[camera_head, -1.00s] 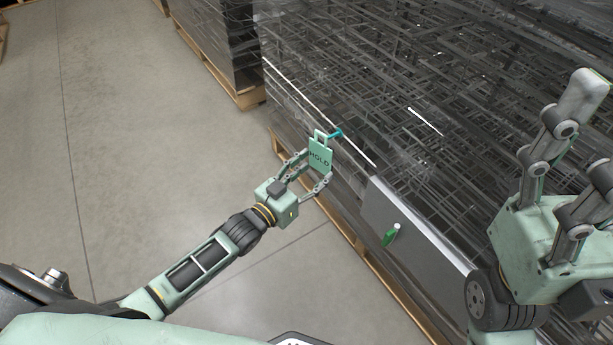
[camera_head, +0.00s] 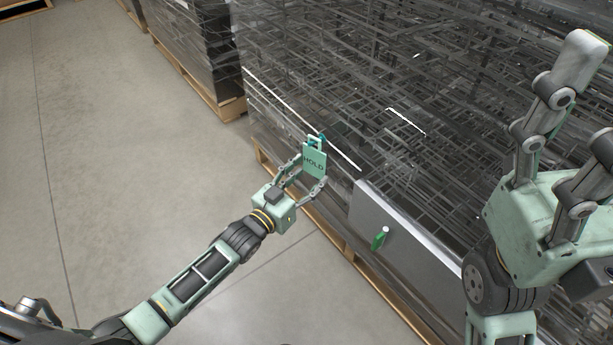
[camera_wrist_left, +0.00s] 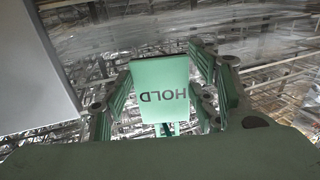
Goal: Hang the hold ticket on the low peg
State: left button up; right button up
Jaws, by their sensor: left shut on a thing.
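The hold ticket (camera_head: 314,162) is a flat green tag with dark "HOLD" lettering and a loop at its top. My left gripper (camera_head: 313,170) is shut on it, fingers at its two sides. The ticket is upright in the head view; its lettering is upside down in the left wrist view (camera_wrist_left: 160,88). A teal peg (camera_head: 322,138) on the rack's front shows right at the loop; I cannot tell whether it passes through. My right gripper (camera_head: 597,95) is open and empty at the right, with one fingertip cut off by the frame edge.
A grey panel (camera_head: 425,235) on the wrapped rack stack (camera_head: 430,60) carries a green piece (camera_head: 378,240) with a white tip. The stack stands on a wooden pallet (camera_head: 345,247). Another wrapped stack (camera_head: 200,50) is behind. The concrete floor (camera_head: 120,180) at left is clear.

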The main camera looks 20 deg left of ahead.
dwell(0.3)
pick_arm(q)
jog(key=o, duration=1.2)
jog(key=shift+s+a, duration=0.1)
jog(key=shift+s, duration=0.1)
jog(key=v, duration=1.1)
jog(key=shift+s, duration=0.3)
jog(key=shift+s+a, duration=0.1)
jog(key=shift+a, duration=0.05)
